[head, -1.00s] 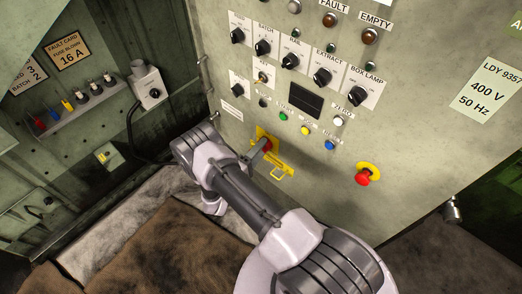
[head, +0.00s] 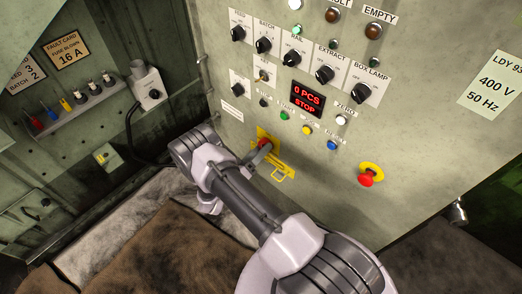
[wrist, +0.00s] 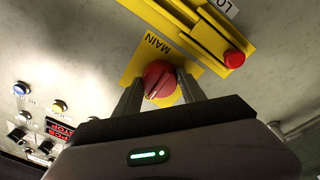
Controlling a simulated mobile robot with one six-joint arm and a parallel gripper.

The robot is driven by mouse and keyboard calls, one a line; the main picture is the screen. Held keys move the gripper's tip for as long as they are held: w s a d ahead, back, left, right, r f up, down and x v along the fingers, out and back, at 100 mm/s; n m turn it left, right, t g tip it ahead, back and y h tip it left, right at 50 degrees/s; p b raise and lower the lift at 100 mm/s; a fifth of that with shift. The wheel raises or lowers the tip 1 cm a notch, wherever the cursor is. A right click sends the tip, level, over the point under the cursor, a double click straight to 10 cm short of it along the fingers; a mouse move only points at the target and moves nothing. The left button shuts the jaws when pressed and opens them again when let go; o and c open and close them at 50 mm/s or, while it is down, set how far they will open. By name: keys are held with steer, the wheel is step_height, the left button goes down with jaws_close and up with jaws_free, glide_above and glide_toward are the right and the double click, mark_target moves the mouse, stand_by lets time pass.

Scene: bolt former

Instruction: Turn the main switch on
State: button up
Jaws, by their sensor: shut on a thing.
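The main switch is a red rotary knob (wrist: 158,80) on a yellow plate (wrist: 132,66) marked MAIN. In the wrist view my gripper (wrist: 160,86) has one finger on each side of the knob and is shut on it. In the head view the red knob (head: 265,143) shows partly past my gripper (head: 258,150), on its yellow plate low on the panel. The panel display (head: 307,98) is lit red and reads 0 PCS STOP.
A yellow sliding bracket (wrist: 195,30) with a red end (wrist: 234,59) lies beside the knob. A red emergency button (head: 366,180) on a yellow ring is to the right. Several rotary selectors and coloured push buttons sit above. Brown cloth (head: 165,245) lies below the arm.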

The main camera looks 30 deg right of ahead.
steer(key=shift+m, duration=0.3)
steer(key=o, duration=1.4)
steer(key=shift+c, duration=0.2)
steer(key=shift+a, duration=0.1)
steer(key=p+v, duration=0.3)
steer(key=v, duration=1.4)
steer(key=shift+a, duration=0.15)
